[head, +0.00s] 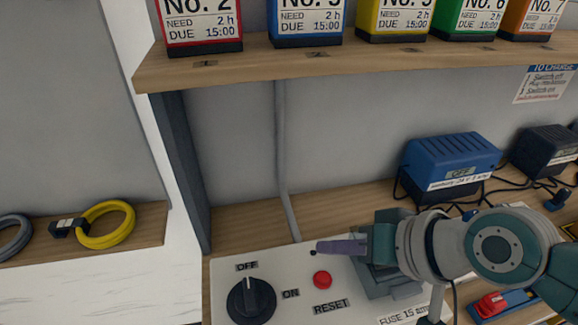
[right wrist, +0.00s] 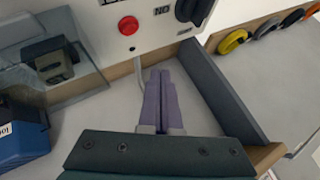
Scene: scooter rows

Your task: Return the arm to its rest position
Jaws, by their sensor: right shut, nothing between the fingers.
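My right gripper (head: 320,247) reaches in from the right in the head view, over the white control panel (head: 228,275). Its purple fingers are shut with nothing between them; they also show closed together in the right wrist view (right wrist: 160,80). In the head view the fingertips are just above the red reset button (head: 322,280); whether they touch the panel cannot be told. The black rotary knob (head: 251,300) is left of the button, its grip roughly upright toward the OFF label. My left gripper is not in view.
A wooden shelf (head: 300,62) with numbered boxes overhangs the panel. A blue charger (head: 452,160) and a dark charger (head: 545,148) with cables stand at right. A dark upright (head: 183,170) stands left. A yellow cable coil (head: 106,226) lies farther left.

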